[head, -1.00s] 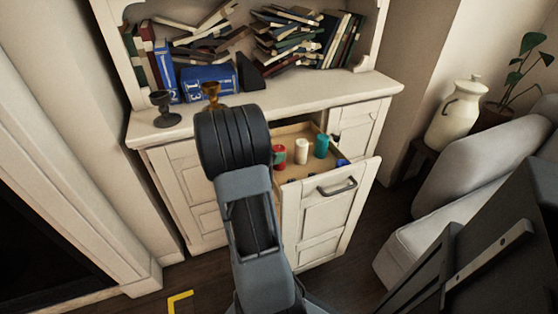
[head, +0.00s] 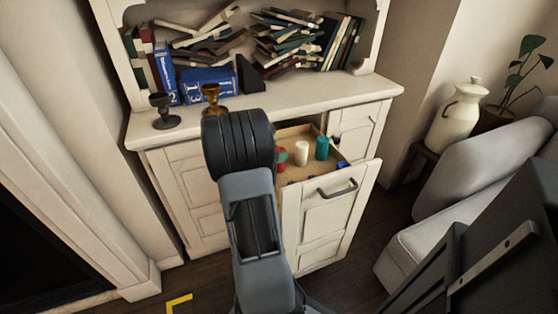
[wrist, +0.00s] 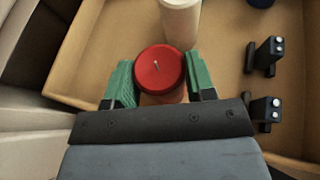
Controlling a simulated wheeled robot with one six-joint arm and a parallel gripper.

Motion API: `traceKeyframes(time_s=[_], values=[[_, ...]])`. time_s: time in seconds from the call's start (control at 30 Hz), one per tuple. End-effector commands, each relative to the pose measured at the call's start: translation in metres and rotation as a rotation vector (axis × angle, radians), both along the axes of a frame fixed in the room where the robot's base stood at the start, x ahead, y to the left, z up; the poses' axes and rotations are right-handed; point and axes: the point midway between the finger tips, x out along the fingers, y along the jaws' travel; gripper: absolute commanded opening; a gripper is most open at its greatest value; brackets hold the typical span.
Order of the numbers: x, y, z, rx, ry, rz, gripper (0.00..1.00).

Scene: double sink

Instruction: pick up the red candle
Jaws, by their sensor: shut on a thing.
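The red candle (wrist: 159,68) stands between the two green finger pads of my gripper (wrist: 159,82) in the wrist view. The pads press on it from both sides, so my gripper is shut on it. Its red top with a wick faces the camera. In the head view the red candle (head: 282,155) shows partly beside my arm, in the open drawer (head: 297,131) of the white cabinet. I cannot tell whether the candle touches the drawer floor.
A white candle (head: 301,152) stands just beyond the red one, and a teal candle (head: 322,148) to its right. A blue object (head: 342,164) and small black items (wrist: 264,55) lie at the drawer's right. Goblets (head: 163,112) stand on the cabinet top (head: 290,93).

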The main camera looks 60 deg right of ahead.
Motion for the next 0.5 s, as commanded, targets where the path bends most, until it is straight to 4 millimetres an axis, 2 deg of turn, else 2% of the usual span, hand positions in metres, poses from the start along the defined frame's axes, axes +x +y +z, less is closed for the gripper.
traceKeyframes(time_s=[0.13, 0.37, 0.5], values=[[0.0001, -0.0001, 0.0004, -0.001, 0.0, 0.0, 0.23], [0.0001, 0.0, 0.0013, -0.001, -0.001, 0.0, 0.23], [0.0002, -0.0001, 0.0091, -0.002, -0.002, 0.0, 0.23]])
